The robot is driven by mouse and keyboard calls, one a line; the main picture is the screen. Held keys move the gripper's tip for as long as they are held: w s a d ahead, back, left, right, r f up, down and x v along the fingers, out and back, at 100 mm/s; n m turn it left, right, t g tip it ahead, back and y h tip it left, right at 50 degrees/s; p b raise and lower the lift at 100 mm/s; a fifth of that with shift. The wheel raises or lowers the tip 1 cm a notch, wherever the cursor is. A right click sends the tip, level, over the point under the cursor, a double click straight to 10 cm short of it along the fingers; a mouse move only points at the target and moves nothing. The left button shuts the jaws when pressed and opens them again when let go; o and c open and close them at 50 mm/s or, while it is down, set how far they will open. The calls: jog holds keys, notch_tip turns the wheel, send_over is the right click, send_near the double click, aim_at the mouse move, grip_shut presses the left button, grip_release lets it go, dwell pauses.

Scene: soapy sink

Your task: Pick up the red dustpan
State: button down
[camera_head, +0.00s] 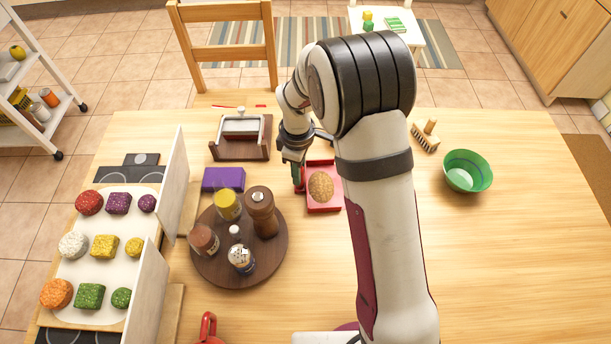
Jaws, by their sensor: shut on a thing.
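The red dustpan (324,207) lies near the middle of the wooden table as a shallow red tray. A brown, speckled oval thing (321,186) rests in it. My gripper (297,178) points down at the dustpan's left edge, shut on a red part there. My arm hides the dustpan's right side and part of its far side. I cannot tell a gap between the dustpan and the table.
Left of the dustpan are a round dark tray (210,270) with jars and a pepper mill (261,212), and a purple box (223,179). The table's right front is clear.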

jog(key=r, duration=0.4)
jog(key=shift+d+r, duration=0.3)
jog(key=shift+d, duration=0.05)
jog(key=s+d+r, duration=0.3)
jog(key=d+r, duration=0.4)
jog(key=d, duration=0.5)
jog(key=w+a+f, duration=0.1)
jog(key=a+f, duration=0.1)
jog(key=a, duration=0.1)
jog(key=w+a+f, duration=0.1)
jog(key=a+f, duration=0.1)
jog(key=a, duration=0.2)
jog(key=w+a+f, duration=0.1)
jog(key=a+f, duration=0.2)
jog(key=a, duration=0.1)
jog(key=shift+f, duration=0.1)
jog(key=shift+a+f, duration=0.15)
jog(key=shift+f, duration=2)
jog(key=shift+f, duration=0.1)
